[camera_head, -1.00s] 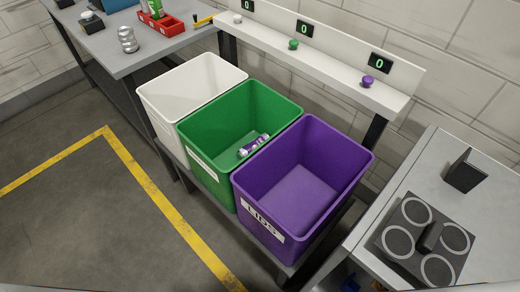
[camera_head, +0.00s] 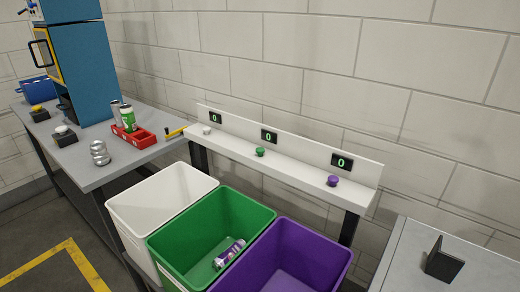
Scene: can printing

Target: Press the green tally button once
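The green tally button (camera_head: 260,152) is a small green knob on the white shelf (camera_head: 232,147) behind the bins. The display (camera_head: 269,136) just above it reads 0. A white button (camera_head: 206,130) stands to its left and a purple button (camera_head: 333,181) to its right, each with its own display showing 0. Neither of my grippers shows in the head view, and nothing touches the green button.
A grey table (camera_head: 100,170) at left holds cans and a red rack (camera_head: 134,137). A grey surface (camera_head: 415,245) is at right.

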